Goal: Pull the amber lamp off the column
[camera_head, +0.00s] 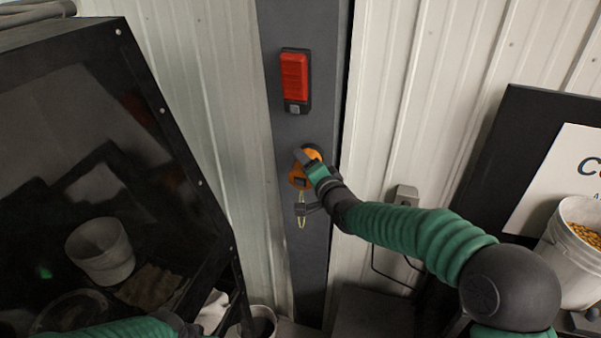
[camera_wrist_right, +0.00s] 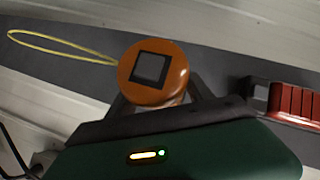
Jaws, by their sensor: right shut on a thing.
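The amber lamp (camera_head: 297,177) is a round orange puck with a dark square on its face, at the dark column (camera_head: 305,120). A thin yellow loop hangs from it. My right gripper (camera_head: 307,168) is shut on the lamp and partly covers it. In the right wrist view the lamp (camera_wrist_right: 153,70) sits between my right gripper's fingers (camera_wrist_right: 160,98), with the loop reaching to the left. I cannot tell whether the lamp's back touches the column. My left arm shows at the bottom left of the head view, and its gripper is not clearly visible.
A red lamp (camera_head: 294,78) in a black holder is on the column above; it also shows in the right wrist view (camera_wrist_right: 296,103). A black-framed glossy panel (camera_head: 130,110) fills the left. A white bucket of yellow grains (camera_head: 566,275) and a dark-framed sign (camera_head: 550,190) stand right.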

